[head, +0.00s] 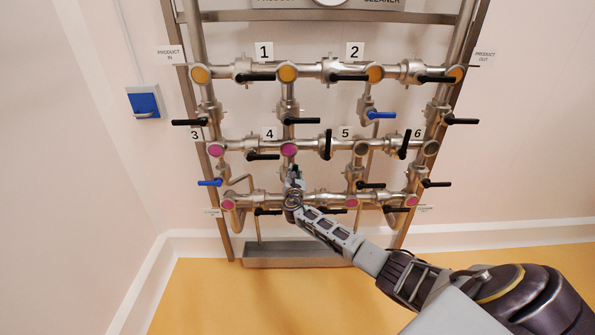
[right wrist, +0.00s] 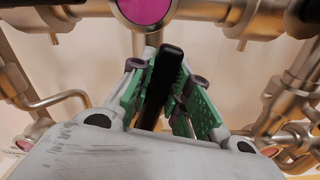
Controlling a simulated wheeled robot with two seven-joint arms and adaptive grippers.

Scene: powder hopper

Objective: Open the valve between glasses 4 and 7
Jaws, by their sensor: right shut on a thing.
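The pink round glass under label 4 (head: 289,149) sits on the middle pipe row. A pink glass also fills the top of the right wrist view (right wrist: 145,10). My right gripper (head: 294,174) is just below glass 4, in front of the vertical pipe that runs down from it. In the right wrist view its green-padded fingers are closed around a black valve handle (right wrist: 164,72), which stands slightly tilted between them. In the head view my gripper mostly hides this handle and its valve. I cannot read a label for glass 7. My left gripper is not in view.
Other black handles surround the spot, such as a horizontal one (head: 263,157) left of glass 4 and a vertical one (head: 328,145) to its right. Blue handles (head: 209,183) sit further out. A metal trough (head: 300,262) lies below. The yellow floor is clear.

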